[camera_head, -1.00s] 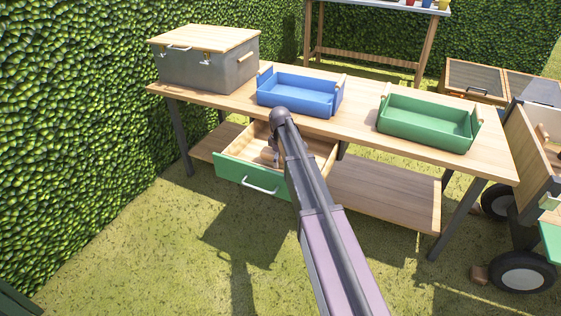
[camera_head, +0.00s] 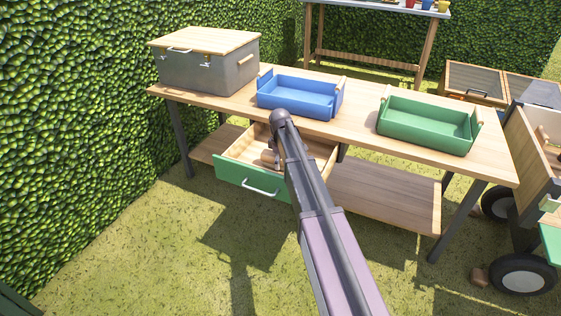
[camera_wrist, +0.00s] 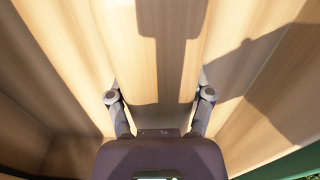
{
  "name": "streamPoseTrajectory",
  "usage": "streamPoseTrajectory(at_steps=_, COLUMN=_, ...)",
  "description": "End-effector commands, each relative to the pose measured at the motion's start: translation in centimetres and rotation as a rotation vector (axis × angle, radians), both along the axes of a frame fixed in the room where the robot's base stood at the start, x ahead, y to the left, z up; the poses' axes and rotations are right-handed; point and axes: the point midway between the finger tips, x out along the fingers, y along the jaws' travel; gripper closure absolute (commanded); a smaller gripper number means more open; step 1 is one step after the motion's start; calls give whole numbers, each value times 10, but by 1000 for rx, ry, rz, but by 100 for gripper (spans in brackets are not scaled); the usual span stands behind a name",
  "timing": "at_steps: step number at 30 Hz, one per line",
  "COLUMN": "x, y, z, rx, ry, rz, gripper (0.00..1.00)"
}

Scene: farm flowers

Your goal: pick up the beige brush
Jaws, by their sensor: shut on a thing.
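My gripper (camera_head: 273,162) is inside the open drawer (camera_head: 228,171) under the workbench, partly hidden by my arm in the head view. In the wrist view my gripper (camera_wrist: 160,98) has its two fingers apart, one on each side of a pale wood-coloured piece, which appears to be the beige brush (camera_wrist: 122,30). The gripper is shut on it. Its colour blends with the drawer's wood, and a dark shadow falls over its middle. Its full shape and ends cannot be made out. I cannot tell whether it is lifted off the drawer floor.
The workbench top (camera_head: 358,112) is above the drawer, with a grey chest (camera_head: 190,73), a blue tray (camera_head: 300,105) and a green tray (camera_head: 425,135) on it. A lower shelf (camera_head: 385,190) lies right of the drawer. A wheeled cart (camera_head: 528,150) stands at right. Grass in front is open.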

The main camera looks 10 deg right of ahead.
Motion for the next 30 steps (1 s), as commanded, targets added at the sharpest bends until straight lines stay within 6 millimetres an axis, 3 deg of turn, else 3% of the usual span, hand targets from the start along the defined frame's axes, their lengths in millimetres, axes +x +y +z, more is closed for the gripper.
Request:
streamPoseTrajectory(at_steps=14, x=0, y=0, z=14, rx=0, ry=0, rz=0, gripper=87)
streamPoseTrajectory(at_steps=30, x=0, y=-1, z=67, rx=0, ry=0, rz=-1, gripper=87)
